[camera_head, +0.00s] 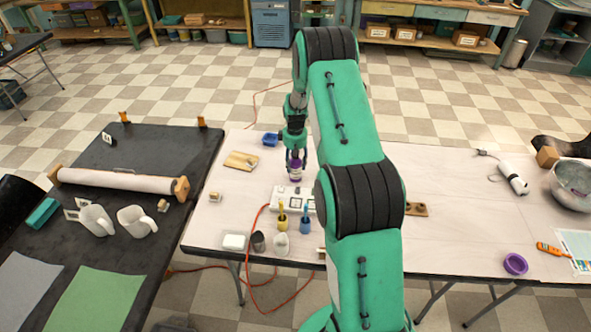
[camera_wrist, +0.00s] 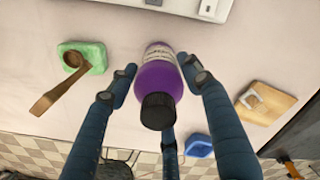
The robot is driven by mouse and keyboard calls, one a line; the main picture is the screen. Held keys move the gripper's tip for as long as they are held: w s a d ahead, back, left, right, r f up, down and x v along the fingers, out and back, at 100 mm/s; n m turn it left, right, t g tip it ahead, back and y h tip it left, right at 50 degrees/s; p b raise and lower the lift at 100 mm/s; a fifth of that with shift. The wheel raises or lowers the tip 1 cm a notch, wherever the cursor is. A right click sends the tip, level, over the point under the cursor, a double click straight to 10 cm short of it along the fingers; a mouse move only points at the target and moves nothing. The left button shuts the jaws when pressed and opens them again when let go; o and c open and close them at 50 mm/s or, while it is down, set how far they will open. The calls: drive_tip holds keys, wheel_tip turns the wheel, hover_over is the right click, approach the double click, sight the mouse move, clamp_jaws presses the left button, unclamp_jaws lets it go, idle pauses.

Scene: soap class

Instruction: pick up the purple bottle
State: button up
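The purple bottle (camera_wrist: 160,80) has a black cap and a pale label. In the wrist view it stands between the fingers of my gripper (camera_wrist: 157,68), cap towards the camera. The left finger is a little apart from it; the right fingertip is very close, and I cannot tell whether it touches. A third finger shows below the cap. In the head view the bottle (camera_head: 295,174) is on the white table, behind the white power strip, with my gripper (camera_head: 296,158) pointing down around its top. The fingers look open around the bottle.
A wooden board (camera_head: 241,160) and a blue tray (camera_head: 270,139) lie left of the bottle. In the wrist view a green block (camera_wrist: 92,55) with a wooden scoop is at the left. The power strip (camera_head: 285,200), yellow cup (camera_head: 282,222) and blue cup (camera_head: 305,224) stand nearer.

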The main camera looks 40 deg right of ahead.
drive_tip(key=c, duration=0.9)
drive_tip(key=shift+o, duration=0.2)
drive_tip(key=shift+r, duration=0.15)
wheel_tip(320, 180, up, 10)
drive_tip(key=shift+f+p, duration=0.1)
drive_tip(key=shift+p, duration=0.55)
